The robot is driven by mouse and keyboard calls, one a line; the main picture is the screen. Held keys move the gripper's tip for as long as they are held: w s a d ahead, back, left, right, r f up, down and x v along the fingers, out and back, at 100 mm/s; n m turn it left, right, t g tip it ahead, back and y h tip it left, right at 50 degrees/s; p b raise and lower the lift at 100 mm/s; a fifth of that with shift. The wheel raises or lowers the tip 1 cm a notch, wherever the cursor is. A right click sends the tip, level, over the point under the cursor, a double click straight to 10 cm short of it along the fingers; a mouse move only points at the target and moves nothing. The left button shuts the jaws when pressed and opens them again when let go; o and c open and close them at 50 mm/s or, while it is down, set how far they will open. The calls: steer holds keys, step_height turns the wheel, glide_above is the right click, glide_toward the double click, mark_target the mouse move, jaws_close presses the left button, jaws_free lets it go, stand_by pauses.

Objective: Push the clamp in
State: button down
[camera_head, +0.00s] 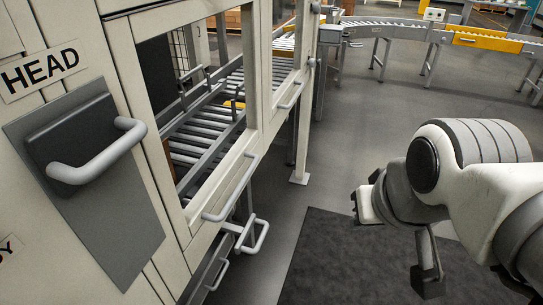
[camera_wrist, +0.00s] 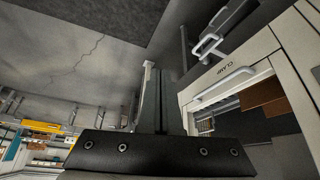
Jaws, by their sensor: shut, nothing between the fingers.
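The clamp handle, a light grey loop, sticks out from the lower front of the beige machine (camera_head: 252,236). In the wrist view it shows at the upper right, beside the CLAMP label (camera_wrist: 209,46). My gripper (camera_wrist: 151,68) is shut and empty, its dark fingers pointing away from the camera. In the head view my gripper (camera_head: 361,204) hangs over the floor to the right of the handle, clearly apart from it. The fingertips are small and hard to make out there.
A large grey handle (camera_head: 98,152) marked HEAD is at near left. A window bar handle (camera_head: 230,190) is just above the clamp handle. Rollers (camera_head: 205,130) show inside the machine. A dark mat (camera_head: 345,262) covers open floor; conveyors (camera_head: 400,30) stand behind.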

step_height(320, 180, down, 13)
steer(key=b, duration=1.1)
steer(key=w+a+f+m+g+y+p, duration=0.1)
steer(key=w+a+f+m+g+y, duration=0.15)
steer(key=f+m+y, duration=0.2)
steer(key=w+a+f+m+g+y, duration=0.2)
steer(key=w+f+m+g+y, duration=0.15)
steer(key=f+m, duration=0.2)
steer(key=w+d+f+m+t+y, duration=0.5)
steer(key=w+f+m+y, duration=0.1)
steer(key=m, duration=0.6)
steer(key=shift+w+d+t+y, duration=0.15)
steer(key=shift+w+t+y, duration=0.25)
steer(key=shift+w, duration=0.5)
steer(key=b+x, duration=0.3)
steer(key=x, duration=1.1)
steer(key=shift+b, duration=0.35)
